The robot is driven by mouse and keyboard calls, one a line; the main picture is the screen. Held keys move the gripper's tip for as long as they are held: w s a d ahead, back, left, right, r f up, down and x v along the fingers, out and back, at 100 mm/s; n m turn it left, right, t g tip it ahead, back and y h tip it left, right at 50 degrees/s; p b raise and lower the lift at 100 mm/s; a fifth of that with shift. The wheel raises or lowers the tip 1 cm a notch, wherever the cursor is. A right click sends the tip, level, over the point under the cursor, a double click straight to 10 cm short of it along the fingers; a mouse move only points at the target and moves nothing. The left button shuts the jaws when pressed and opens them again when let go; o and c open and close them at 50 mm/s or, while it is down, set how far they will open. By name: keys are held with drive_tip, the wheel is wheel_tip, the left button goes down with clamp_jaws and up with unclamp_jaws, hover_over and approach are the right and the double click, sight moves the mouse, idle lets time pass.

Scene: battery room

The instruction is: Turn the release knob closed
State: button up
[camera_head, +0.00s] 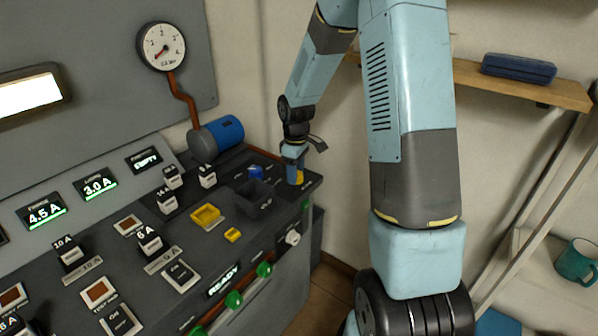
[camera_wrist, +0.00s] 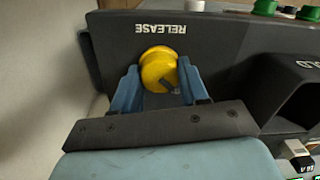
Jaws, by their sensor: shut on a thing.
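The release knob (camera_wrist: 158,68) is a round yellow knob on the dark panel, with the word RELEASE printed upside down above it in the wrist view. A dark mark shows on its face. My gripper (camera_wrist: 160,82) has its two blue fingers shut on the knob, one at each side. In the head view my gripper (camera_head: 294,168) points down at the right end of the console, and a bit of the yellow knob (camera_head: 296,178) shows beneath it. The rest of the knob is hidden there by the fingers.
A gauge (camera_head: 162,46) hangs on the back panel. A shelf (camera_head: 470,76) with a blue case (camera_head: 518,68) is at right.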

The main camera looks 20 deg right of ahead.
drive_tip(key=shift+s+d, duration=0.15)
drive_tip(key=shift+d, duration=0.1)
drive_tip(key=o, duration=1.1)
drive_tip(key=shift+a, duration=0.1)
drive_tip(key=shift+c, duration=0.2)
wheel_tip(320, 180, up, 14)
drive_tip(key=shift+w+f, duration=0.15)
drive_tip(key=shift+w, duration=0.15)
